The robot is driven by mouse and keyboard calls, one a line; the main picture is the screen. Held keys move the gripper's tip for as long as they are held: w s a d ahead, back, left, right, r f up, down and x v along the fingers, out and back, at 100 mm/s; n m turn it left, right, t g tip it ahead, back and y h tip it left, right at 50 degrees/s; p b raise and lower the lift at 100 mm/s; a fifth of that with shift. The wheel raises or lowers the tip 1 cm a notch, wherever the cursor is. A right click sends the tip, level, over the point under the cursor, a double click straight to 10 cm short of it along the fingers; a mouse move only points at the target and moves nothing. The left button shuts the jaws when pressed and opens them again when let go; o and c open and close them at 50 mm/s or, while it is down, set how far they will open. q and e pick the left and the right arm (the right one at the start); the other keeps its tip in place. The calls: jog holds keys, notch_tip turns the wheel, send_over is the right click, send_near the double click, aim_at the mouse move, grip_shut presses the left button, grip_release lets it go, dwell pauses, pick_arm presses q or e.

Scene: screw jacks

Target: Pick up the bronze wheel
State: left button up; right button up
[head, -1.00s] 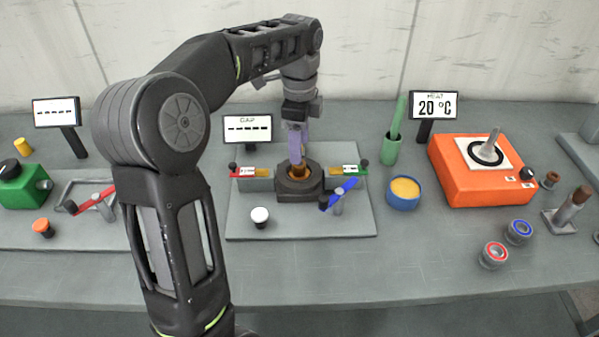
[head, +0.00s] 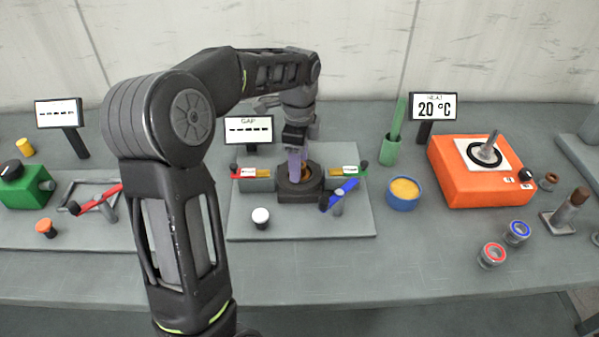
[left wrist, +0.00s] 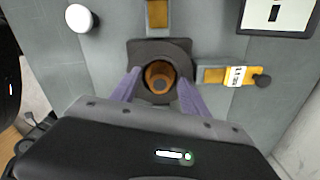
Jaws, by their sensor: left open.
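The bronze wheel (left wrist: 161,72) sits inside a dark round housing (left wrist: 148,48) on the middle grey plate. It looks like a bronze ring with a hollow centre in the left wrist view. In the head view the wheel (head: 311,176) shows only in part, behind my left fingers. My left gripper (head: 298,172) is open and points down at the housing. In the left wrist view its two purple fingers (left wrist: 159,78) stand on either side of the wheel. I cannot tell whether they touch it. My right gripper is not in view.
Gauge bars flank the housing, with a blue lever (head: 345,190) at its right and a white knob (head: 260,216) in front. A blue bowl (head: 403,201), a green cup (head: 390,152) and an orange heater (head: 450,180) stand to the right. The front table strip is clear.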

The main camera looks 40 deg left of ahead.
pick_arm(q)
jog(key=shift+c, duration=0.4)
grip_shut()
dwell(0.4)
